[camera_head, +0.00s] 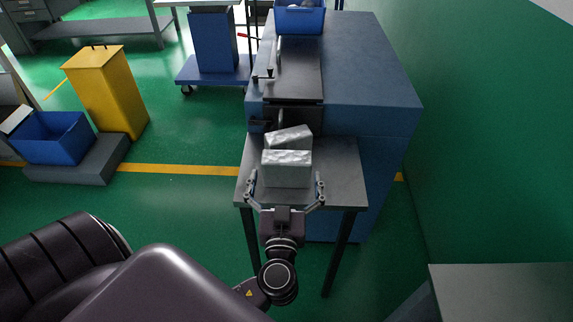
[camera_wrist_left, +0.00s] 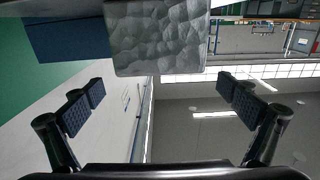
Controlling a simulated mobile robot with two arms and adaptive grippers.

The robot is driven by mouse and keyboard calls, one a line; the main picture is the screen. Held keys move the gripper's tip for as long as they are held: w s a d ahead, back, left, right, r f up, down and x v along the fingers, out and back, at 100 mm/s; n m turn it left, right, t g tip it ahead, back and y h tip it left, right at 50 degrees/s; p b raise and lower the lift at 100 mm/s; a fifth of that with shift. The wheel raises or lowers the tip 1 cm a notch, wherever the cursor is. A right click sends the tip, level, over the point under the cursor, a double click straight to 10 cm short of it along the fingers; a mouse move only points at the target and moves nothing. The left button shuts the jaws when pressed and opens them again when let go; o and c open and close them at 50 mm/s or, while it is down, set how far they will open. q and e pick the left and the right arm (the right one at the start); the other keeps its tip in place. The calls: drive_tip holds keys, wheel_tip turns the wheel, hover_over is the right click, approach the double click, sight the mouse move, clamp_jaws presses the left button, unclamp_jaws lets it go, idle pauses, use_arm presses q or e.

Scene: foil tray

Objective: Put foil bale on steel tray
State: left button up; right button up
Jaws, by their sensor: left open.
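Two silvery foil bales are at the front of a blue machine in the head view. The nearer bale (camera_head: 287,173) is a block on the grey steel table (camera_head: 343,180); the farther bale (camera_head: 290,138) sits tilted just behind it, by the machine's mouth. My left gripper (camera_head: 285,188) is open, with its fingers spread to either side of the nearer bale's front. In the left wrist view a crinkled bale face (camera_wrist_left: 157,38) shows ahead of the open fingers (camera_wrist_left: 160,105), which do not visibly touch it. My right gripper is not in view. I cannot tell which surface is the steel tray.
The blue machine (camera_head: 375,85) stands behind the table, with a blue bin (camera_head: 300,18) on top. A grey surface (camera_head: 505,290) is at the lower right. A yellow bin (camera_head: 108,90) and a blue crate (camera_head: 52,138) stand at left. Green floor between is clear.

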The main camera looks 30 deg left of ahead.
use_arm(q)
drive_tip(key=b+v, duration=0.1)
drive_tip(key=v, duration=0.5)
drive_tip(key=s+d+f+m+g+h, duration=0.1)
drive_tip(key=s+f+m+g+h, duration=0.15)
drive_tip(key=f, duration=0.95)
drive_tip(key=s+d+f+m+g+h, duration=0.1)
drive_tip(key=s+f+m+g+h, duration=0.15)
drive_tip(key=f, duration=1.05)
drive_tip(key=s+d+f+m+g+h, duration=0.1)
drive_tip(key=f+m+g, duration=0.15)
drive_tip(key=f, duration=0.95)
drive_tip(key=s+f+g+h, duration=0.1)
drive_tip(key=s+f+g, duration=0.2)
drive_tip(key=s+f, duration=0.8)
drive_tip(key=s+f+m+g+h, duration=0.1)
drive_tip(key=s+f+g+h, duration=0.1)
drive_tip(key=s+f, duration=0.9)
drive_tip(key=s+g, duration=0.1)
drive_tip(key=s, duration=0.5)
drive_tip(key=shift+g+h, duration=0.3)
drive_tip(key=shift+g, duration=0.05)
drive_tip(key=shift+a, duration=0.1)
